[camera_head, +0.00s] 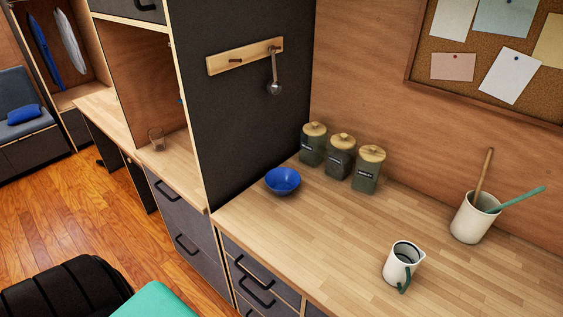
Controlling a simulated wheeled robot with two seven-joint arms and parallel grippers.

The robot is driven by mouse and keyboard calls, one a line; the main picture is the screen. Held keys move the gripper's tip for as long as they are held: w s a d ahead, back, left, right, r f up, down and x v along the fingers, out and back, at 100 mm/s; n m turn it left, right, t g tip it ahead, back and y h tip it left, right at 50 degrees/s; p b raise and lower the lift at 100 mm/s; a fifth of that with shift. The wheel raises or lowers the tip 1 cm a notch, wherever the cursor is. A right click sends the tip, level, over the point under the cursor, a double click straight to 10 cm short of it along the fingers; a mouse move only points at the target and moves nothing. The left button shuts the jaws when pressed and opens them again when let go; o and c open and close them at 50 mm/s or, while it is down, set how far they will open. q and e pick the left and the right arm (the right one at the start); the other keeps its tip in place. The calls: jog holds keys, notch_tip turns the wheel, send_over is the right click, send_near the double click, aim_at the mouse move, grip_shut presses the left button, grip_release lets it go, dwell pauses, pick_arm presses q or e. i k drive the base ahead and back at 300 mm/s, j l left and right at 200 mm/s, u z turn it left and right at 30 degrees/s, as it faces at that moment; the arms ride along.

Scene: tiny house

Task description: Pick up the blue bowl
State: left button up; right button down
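The blue bowl (282,181) stands upright on the wooden counter, near its back left corner. It is close to the dark cabinet side panel and in front of the row of jars. It looks empty and nothing covers it. Neither of my grippers is in the head view.
Several lidded jars, one of them a grey-green jar (368,170), stand behind and right of the bowl. A white pitcher (401,264) and a utensil crock (472,218) stand further right. A ladle (275,75) hangs above. The counter (335,225) before the bowl is clear.

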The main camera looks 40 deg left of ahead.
aim_at(283, 181)
jog(key=j+u, duration=0.15)
jog(key=j, duration=0.35)
jog(key=i+j+u, duration=0.1)
jog(key=j, duration=0.35)
jog(key=i+j+u, duration=0.15)
jog(key=j, duration=0.35)
